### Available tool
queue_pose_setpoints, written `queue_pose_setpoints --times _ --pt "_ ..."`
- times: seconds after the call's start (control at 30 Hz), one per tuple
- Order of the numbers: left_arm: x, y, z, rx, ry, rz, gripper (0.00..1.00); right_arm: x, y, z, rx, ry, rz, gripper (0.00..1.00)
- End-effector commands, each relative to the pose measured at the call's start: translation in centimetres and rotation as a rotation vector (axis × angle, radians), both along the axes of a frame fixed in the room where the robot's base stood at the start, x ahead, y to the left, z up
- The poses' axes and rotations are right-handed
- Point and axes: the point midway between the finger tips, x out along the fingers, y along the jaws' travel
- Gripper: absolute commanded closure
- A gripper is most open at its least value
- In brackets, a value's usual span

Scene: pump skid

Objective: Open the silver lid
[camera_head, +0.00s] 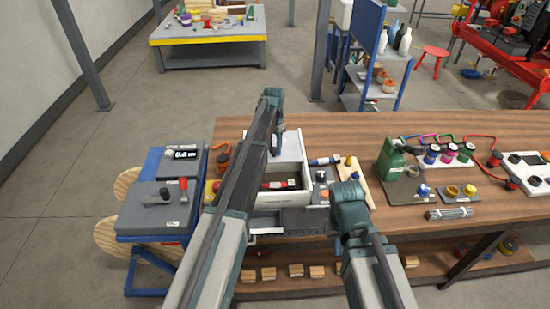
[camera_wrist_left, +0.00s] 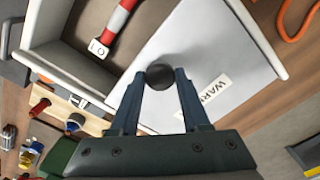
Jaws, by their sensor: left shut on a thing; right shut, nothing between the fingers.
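The silver lid (camera_wrist_left: 220,55) is a flat pale plate with a round black knob (camera_wrist_left: 160,75) and a label partly reading "WARN". My left gripper (camera_wrist_left: 160,88) is shut on the knob. The lid covers the right part of a white box (camera_wrist_left: 40,20) in the wrist view; the left part is uncovered and shows a red and white item (camera_wrist_left: 122,20) inside. In the head view the box (camera_head: 285,199) stands on the bench behind my left arm, which hides part of it. My right arm is folded beside the box, and its fingers do not show.
A blue-framed cart (camera_head: 150,225) with grey boxes stands to the left. A row of wooden blocks lies on the lower shelf.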

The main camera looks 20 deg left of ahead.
Motion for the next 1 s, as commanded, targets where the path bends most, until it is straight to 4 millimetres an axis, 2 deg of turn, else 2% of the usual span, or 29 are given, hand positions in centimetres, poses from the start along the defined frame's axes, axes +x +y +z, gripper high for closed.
queue_pose_setpoints --times 0.07,0.37,0.4,0.57,1.0 --pt "0.77 0.24 -0.01 0.000 -0.001 0.000 1.00 0.00 0.00 -0.01 0.000 0.000 0.000 1.00" --pt "0.73 0.26 -0.01 0.000 -0.001 0.000 1.00 -0.01 0.00 -0.01 0.000 0.000 0.000 1.00" --pt "0.71 0.25 -0.01 0.000 -0.001 0.000 0.50 0.00 0.00 -0.01 0.000 0.000 0.000 1.00" --pt "0.70 0.24 -0.01 0.000 -0.001 0.000 0.23 0.00 0.00 -0.01 0.000 0.000 0.000 1.00" --pt "0.70 0.22 0.45 0.000 0.000 0.000 0.23 0.00 0.00 0.44 0.000 0.000 0.000 1.00"
